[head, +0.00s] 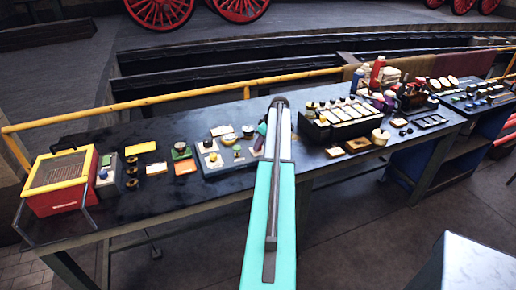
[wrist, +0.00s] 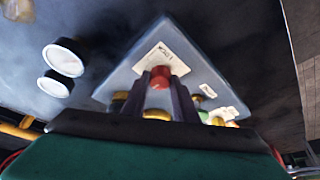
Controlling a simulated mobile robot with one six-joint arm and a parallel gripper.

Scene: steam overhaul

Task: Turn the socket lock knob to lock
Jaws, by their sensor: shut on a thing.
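In the wrist view, my gripper (wrist: 164,90) has its two dark fingers closed around a red knob (wrist: 160,74) on a blue-grey panel (wrist: 125,82). A white label (wrist: 160,57) lies just beyond the knob, its writing too blurred to read, so I cannot confirm that this is the socket lock knob. The knob's turned position is also unclear. In the head view, my arm reaches over the bench and hides most of the gripper. A grey panel with several knobs (head: 207,166) shows just left of the arm.
In the wrist view, yellow and green knobs sit close by the fingers, and two round white-topped parts (wrist: 66,58) lie left of the panel. In the head view, a red box (head: 62,200) stands at the bench's left end, a crowded rack (head: 318,135) right of my arm. A yellow rail (head: 190,97) runs behind.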

